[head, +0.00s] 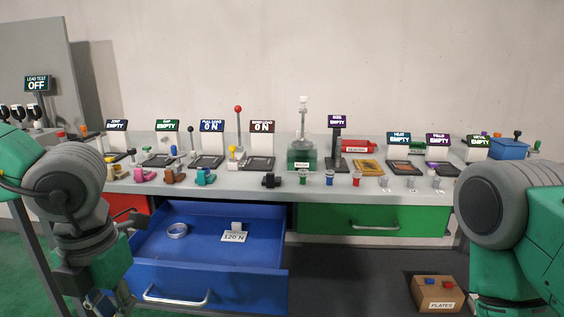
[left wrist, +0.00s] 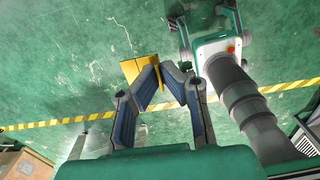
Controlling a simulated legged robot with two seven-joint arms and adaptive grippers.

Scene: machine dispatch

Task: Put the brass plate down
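The brass plate (left wrist: 133,70) is a thin yellow piece at the fingertips of my left gripper (left wrist: 159,72) in the left wrist view. The gripper's blue-padded fingers come together at the plate, which sticks out to the left of the tips. The green floor lies below it. In the head view my left gripper (head: 103,302) points down at the bottom left, cut by the frame edge, and the plate cannot be made out there. My right arm is at the right edge of the head view; its gripper is out of view.
A blue drawer (head: 205,272) stands open with a tape roll (head: 177,230) and a "120 N" card (head: 236,234) inside. The grey bench (head: 250,187) carries several stations with signs, mostly "EMPTY". A yellowish plate-like piece (head: 368,167) lies there. A "PLATES" box (head: 437,294) stands low right.

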